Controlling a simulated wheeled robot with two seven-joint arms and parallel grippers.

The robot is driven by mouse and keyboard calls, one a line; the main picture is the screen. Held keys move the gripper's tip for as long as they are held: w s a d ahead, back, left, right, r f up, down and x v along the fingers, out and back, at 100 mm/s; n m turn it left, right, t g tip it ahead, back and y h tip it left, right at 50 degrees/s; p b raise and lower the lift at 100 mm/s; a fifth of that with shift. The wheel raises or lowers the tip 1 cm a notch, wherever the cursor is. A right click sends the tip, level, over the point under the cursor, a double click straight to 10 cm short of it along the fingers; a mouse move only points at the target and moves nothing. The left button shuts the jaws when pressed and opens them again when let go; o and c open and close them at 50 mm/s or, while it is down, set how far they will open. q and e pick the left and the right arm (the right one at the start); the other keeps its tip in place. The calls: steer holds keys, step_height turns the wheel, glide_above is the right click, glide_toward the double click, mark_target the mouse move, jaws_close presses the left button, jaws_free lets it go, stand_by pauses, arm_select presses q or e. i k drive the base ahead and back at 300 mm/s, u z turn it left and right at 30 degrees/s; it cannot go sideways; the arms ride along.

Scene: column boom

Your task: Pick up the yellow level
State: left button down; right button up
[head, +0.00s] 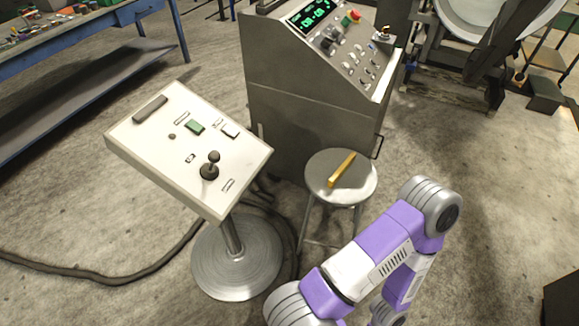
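The yellow level (342,169) is a short yellow bar lying on the round grey metal stool (319,185). It lies at a slant across the seat, near the middle. My purple and silver right arm comes in at the bottom right, and its bent joint is just right of and below the stool in the picture. Neither of my grippers shows in the head view, so their fingers cannot be seen. Nothing covers the level.
A tilted control panel (164,147) with a joystick stands left of the stool on a round base (253,272). A grey control cabinet (290,95) stands right behind the stool. A black cable (100,277) runs along the floor. A blue workbench (105,22) is at the upper left.

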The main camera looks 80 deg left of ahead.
mark_target(335, 177)
steer(key=u, duration=0.8)
steer(key=i, duration=0.45)
steer(key=u, duration=2)
steer(key=i, duration=0.5)
